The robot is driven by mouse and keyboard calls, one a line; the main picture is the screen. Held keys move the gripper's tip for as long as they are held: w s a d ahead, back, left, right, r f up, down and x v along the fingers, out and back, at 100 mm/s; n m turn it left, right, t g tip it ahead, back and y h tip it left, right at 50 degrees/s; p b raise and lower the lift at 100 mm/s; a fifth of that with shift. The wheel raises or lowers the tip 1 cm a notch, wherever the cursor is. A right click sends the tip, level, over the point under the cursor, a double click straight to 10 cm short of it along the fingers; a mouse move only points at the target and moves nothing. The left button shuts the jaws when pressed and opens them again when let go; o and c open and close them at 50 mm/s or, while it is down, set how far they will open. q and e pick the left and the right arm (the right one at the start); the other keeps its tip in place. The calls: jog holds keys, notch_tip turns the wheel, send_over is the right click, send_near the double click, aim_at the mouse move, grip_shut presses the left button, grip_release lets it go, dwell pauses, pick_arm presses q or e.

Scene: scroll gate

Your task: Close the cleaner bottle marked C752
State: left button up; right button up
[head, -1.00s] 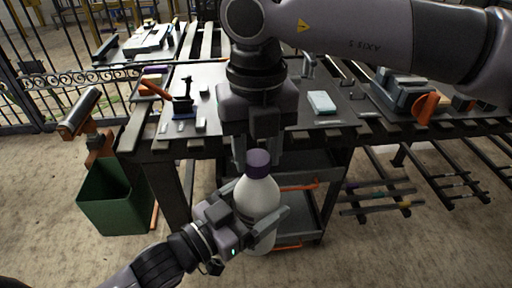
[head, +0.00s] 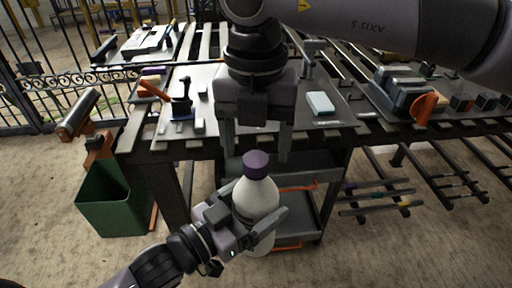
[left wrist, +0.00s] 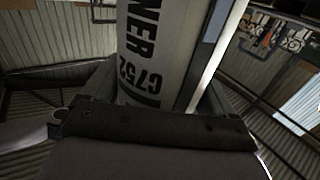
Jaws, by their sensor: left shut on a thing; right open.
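The cleaner bottle (head: 257,205) is white with a purple cap (head: 256,165) on its top. It stands close to upright in front of the workbench. My left gripper (head: 262,222) is shut on the bottle's body. In the left wrist view the bottle (left wrist: 150,50) shows the black print "NER" and "C752". My right gripper (head: 257,153) points down above the cap, its two fingers spread, one on each side and just above it. It is open and empty. Whether the cap is fully tightened cannot be told.
A dark workbench (head: 225,143) with tools stands behind the bottle, with a shelf cart (head: 300,205) under it. A green bin (head: 112,198) is at the left. Dark rails (head: 440,165) extend to the right. The floor at front right is clear.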

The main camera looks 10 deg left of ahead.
notch_tip(320, 180, up, 10)
dwell(0.3)
dwell(0.5)
